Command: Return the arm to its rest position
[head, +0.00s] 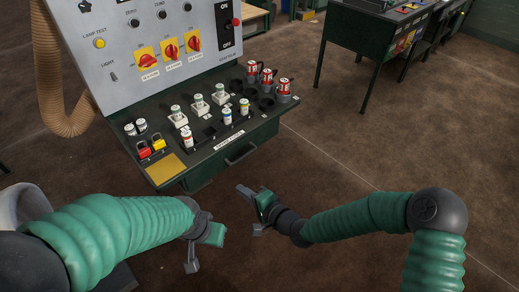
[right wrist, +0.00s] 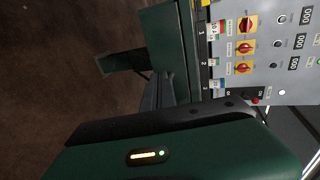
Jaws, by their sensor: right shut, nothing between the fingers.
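My right gripper (head: 243,190) is at the lower middle of the head view, in front of the control panel's shelf and apart from it. It is shut and empty. Its fingers (right wrist: 160,92) lie close together in the right wrist view, pointing toward the green cabinet. My right arm (head: 350,219) comes in from the right, bent at a dark joint. My left gripper (head: 207,240) is to the left of the right one, with a gap between them. Its fingers are not clear enough to judge. My left arm (head: 125,228) reaches in from the left.
The control panel (head: 150,42) has red rotary switches. A drawer handle (head: 241,154) is below. A second dark desk (head: 362,36) stands at the back right. The brown floor (head: 375,130) is clear.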

